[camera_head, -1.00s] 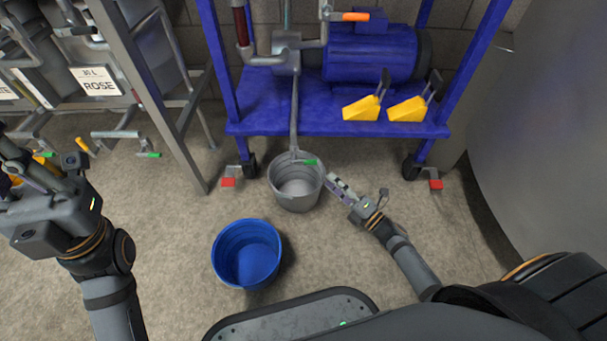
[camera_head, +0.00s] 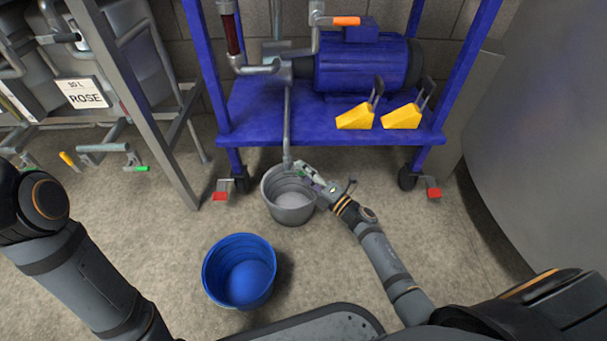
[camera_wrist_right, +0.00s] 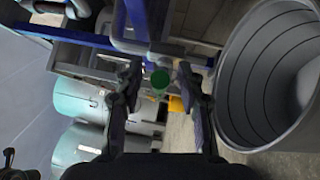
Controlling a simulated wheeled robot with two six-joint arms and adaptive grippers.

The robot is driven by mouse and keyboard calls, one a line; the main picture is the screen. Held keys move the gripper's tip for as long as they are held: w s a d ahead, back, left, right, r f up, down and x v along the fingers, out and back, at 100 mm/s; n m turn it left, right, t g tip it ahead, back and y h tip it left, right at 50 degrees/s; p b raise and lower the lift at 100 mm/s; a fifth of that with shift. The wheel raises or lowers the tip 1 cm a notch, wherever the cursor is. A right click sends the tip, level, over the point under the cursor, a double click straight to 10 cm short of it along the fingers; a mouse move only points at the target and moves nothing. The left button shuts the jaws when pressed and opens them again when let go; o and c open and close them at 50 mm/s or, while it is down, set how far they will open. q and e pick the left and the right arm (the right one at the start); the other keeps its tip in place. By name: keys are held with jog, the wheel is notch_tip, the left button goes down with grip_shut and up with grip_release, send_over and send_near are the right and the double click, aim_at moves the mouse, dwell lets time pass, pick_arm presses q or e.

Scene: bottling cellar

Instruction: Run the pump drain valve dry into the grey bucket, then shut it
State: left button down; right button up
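The grey bucket (camera_head: 289,207) stands on the floor under the drain pipe (camera_head: 287,125) that comes down from the pump (camera_head: 362,66). The drain valve's green handle (camera_head: 302,171) is at the pipe's lower end, above the bucket's rim. My right gripper (camera_head: 307,174) is at the handle. In the right wrist view, its fingers are apart, with the round green handle end (camera_wrist_right: 160,79) between them and a gap on each side. The grey bucket (camera_wrist_right: 262,125) is to their right. My left gripper is out of the head view; only its arm shows at the left. I cannot see any flow.
A blue bucket (camera_head: 240,272) stands on the floor in front of the grey one. Two yellow wedges (camera_head: 356,116) (camera_head: 402,116) sit on the blue cart (camera_head: 290,118). Racked tanks with a ROSE label (camera_head: 85,95) are at the left. A large steel tank (camera_head: 545,150) is at the right.

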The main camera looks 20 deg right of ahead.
jog(key=shift+w, duration=0.1)
grip_shut()
dwell(0.5)
